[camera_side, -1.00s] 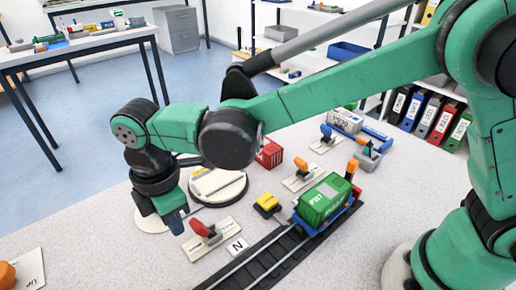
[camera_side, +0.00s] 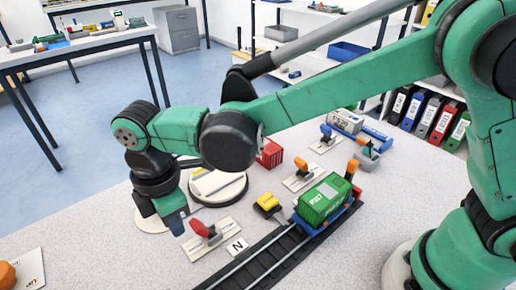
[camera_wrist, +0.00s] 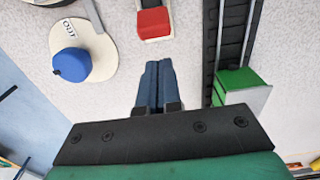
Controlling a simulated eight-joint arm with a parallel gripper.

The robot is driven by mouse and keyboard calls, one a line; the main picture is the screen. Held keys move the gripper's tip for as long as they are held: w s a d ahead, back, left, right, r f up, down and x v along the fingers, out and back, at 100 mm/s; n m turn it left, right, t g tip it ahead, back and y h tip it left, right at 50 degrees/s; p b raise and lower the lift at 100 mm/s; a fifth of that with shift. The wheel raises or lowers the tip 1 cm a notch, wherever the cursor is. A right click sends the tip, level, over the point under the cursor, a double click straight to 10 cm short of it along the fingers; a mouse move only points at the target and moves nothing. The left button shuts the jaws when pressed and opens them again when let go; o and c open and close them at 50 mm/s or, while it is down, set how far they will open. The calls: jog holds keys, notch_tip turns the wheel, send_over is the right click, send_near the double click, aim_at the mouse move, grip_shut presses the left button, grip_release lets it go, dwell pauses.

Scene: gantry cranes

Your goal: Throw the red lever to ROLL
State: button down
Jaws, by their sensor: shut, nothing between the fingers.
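The red lever (camera_side: 201,228) stands on a small pale plate (camera_side: 196,251) in front of the track, its handle tilted to the left in the side view. A card marked N (camera_side: 237,246) lies at the plate's right end. My gripper (camera_side: 178,229) points down just left of the red handle; I cannot tell whether they touch. In the wrist view my gripper (camera_wrist: 157,88) has its two blue fingers together with nothing between them. A red block-like thing (camera_wrist: 153,22) lies beyond the fingertips there; I cannot tell if it is the lever.
A green container (camera_side: 325,200) sits on a blue wagon on the track (camera_side: 262,258). A yellow-topped piece (camera_side: 267,203), an orange lever (camera_side: 301,167) and a red container (camera_side: 270,153) stand behind. A blue knob (camera_wrist: 72,64) on a plate shows in the wrist view.

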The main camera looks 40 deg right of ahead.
aim_at(195, 224)
jog(key=shift+f, duration=1.35)
jog(key=shift+d, duration=0.2)
jog(key=shift+d, duration=1.9)
jog(key=shift+a, duration=0.65)
jog(key=shift+r, duration=3.5)
